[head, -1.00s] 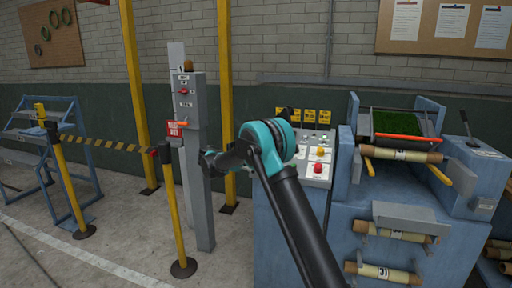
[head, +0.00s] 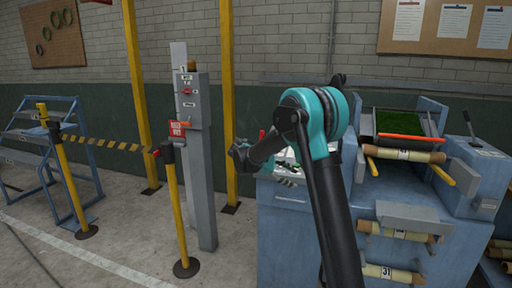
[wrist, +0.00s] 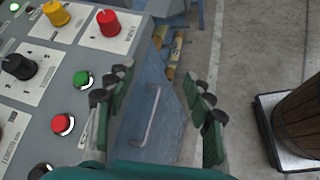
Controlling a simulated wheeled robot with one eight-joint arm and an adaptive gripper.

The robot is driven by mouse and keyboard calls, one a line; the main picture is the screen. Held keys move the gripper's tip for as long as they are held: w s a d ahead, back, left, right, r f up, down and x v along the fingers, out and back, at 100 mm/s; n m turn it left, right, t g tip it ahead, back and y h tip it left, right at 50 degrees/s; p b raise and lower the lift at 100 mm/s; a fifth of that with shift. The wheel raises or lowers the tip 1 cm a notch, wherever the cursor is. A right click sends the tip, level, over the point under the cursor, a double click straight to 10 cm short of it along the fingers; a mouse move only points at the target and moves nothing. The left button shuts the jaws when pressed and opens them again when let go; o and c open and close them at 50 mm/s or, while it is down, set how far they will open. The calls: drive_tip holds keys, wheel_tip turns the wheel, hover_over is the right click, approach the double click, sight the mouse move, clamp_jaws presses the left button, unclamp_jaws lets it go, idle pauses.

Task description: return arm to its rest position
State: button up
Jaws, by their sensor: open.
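My arm, with a teal joint (head: 320,115) and dark links, rises at the right of centre in the head view. It stands in front of the control panel and covers most of it. My gripper (wrist: 160,95) shows in the wrist view, with its two green and black fingers wide apart and nothing between them. The control panel (wrist: 60,105), with red, green, yellow and black controls, lies left of the fingers in the wrist view.
The blue machine (head: 295,235) stands close beside my arm, with turf (head: 395,122) and rolls on it. A grey post (head: 203,215) and a barrier post (head: 176,215) stand to the left. A brown container (wrist: 300,115) sits at the wrist view's right. Floor shows at the left.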

drive_tip(key=s+d+f+m+y, duration=0.3)
drive_tip(key=s+d, duration=0.1)
drive_tip(key=s, duration=0.5)
drive_tip(key=s+d+f+m+y, duration=0.3)
drive_tip(key=s+d+f, duration=0.1)
drive_tip(key=s, duration=0.4)
drive_tip(key=s+a+f+m+t+y, duration=0.1)
drive_tip(key=s+f+m+y, duration=0.1)
drive_tip(key=s, duration=0.6)
drive_tip(key=s+a+f+m+t+y, duration=0.1)
drive_tip(key=s+a+f+m+y, duration=0.1)
drive_tip(key=s+f+m, duration=0.3)
drive_tip(key=s+y, duration=0.1)
drive_tip(key=s, duration=0.3)
drive_tip(key=shift+s+a+f+t, duration=0.2)
drive_tip(key=shift+f+t, duration=0.1)
drive_tip(key=shift+f, duration=0.1)
